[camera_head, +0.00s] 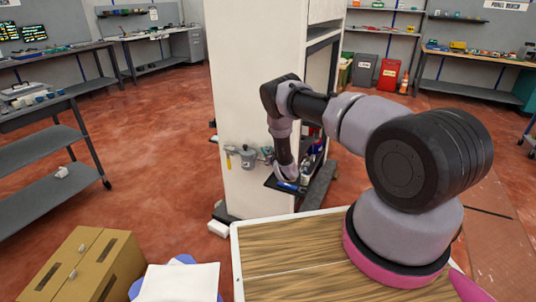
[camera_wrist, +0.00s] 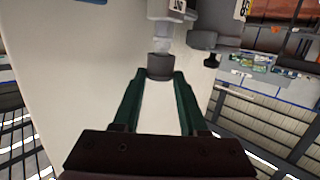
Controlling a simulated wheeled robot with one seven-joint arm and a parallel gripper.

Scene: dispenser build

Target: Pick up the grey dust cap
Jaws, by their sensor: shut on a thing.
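The grey dust cap (camera_wrist: 160,66) is a short dark cylinder in the wrist view. It sits at the lower end of a pale, narrow nozzle (camera_wrist: 161,45), and I see no clear gap between the two. My gripper (camera_wrist: 160,76) has its two green fingertips on either side of the cap, closed against it. In the head view my arm reaches down beside the white cabinet, and my fingers and the cap cannot be made out there.
The white cabinet (camera_head: 243,90) stands close by my gripper. A grey fitting with a dark knob (camera_wrist: 212,61) is right of the cap. A dark shelf (camera_head: 278,184) holds small items below my wrist. A cardboard box (camera_head: 85,265) stands front left.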

